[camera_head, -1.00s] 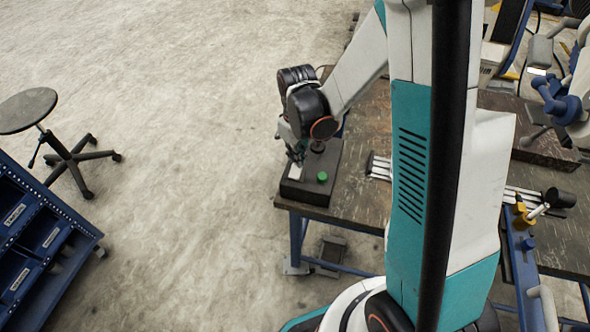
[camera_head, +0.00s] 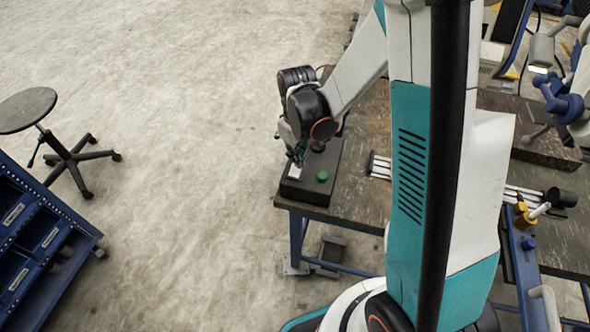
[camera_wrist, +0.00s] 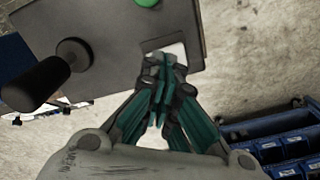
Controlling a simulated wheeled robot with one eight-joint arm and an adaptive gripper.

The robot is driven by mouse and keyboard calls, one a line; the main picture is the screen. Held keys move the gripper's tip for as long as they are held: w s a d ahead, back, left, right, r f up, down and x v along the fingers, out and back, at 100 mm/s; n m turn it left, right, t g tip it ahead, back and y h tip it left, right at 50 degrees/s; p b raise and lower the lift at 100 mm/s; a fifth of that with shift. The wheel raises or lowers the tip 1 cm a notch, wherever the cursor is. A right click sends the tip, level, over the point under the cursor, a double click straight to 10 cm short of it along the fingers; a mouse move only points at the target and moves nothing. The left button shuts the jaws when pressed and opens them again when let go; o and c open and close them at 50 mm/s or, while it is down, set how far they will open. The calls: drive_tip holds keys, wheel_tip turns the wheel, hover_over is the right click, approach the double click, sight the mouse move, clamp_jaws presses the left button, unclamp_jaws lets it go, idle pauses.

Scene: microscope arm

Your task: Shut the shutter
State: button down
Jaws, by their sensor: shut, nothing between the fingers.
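A dark control box (camera_head: 327,168) sits at the corner of the workbench, with a green button (camera_head: 322,176) and a pale plate (camera_head: 294,172) on its top. I cannot tell for sure which part is the shutter. My gripper (camera_head: 298,158) is over the box, pointing down at the pale plate. In the wrist view the closed fingertips (camera_wrist: 166,62) are at the pale plate (camera_wrist: 176,50) and partly cover it; whether they touch it is unclear. The green button (camera_wrist: 147,2) is at the top edge. A black knob or lever (camera_wrist: 35,84) stands on the box at the left.
The workbench (camera_head: 365,200) carries several pale tools (camera_head: 380,167) right of the box. My arm hides part of the bench. A round stool (camera_head: 28,108) and a blue drawer cabinet (camera_head: 40,240) stand at left. Open floor lies between them and the bench.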

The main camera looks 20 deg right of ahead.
drive_tip(key=shift+f+b, duration=0.95)
drive_tip(key=shift+f, duration=0.15)
idle(0.5)
drive_tip(key=shift+r, duration=0.2)
drive_tip(key=shift+r+p, duration=2.25)
drive_tip(key=shift+r, duration=1.1)
drive_tip(key=shift+r, duration=0.2)
drive_tip(key=s+r+m+t+b, duration=0.4)
drive_tip(key=s+r+t, duration=0.3)
drive_tip(key=s+r, duration=0.7)
drive_tip(key=shift+s+r+m+b, duration=0.25)
drive_tip(key=shift+s+m+b, duration=0.15)
drive_tip(key=shift+s+b, duration=0.1)
drive_tip(key=shift+w, duration=0.1)
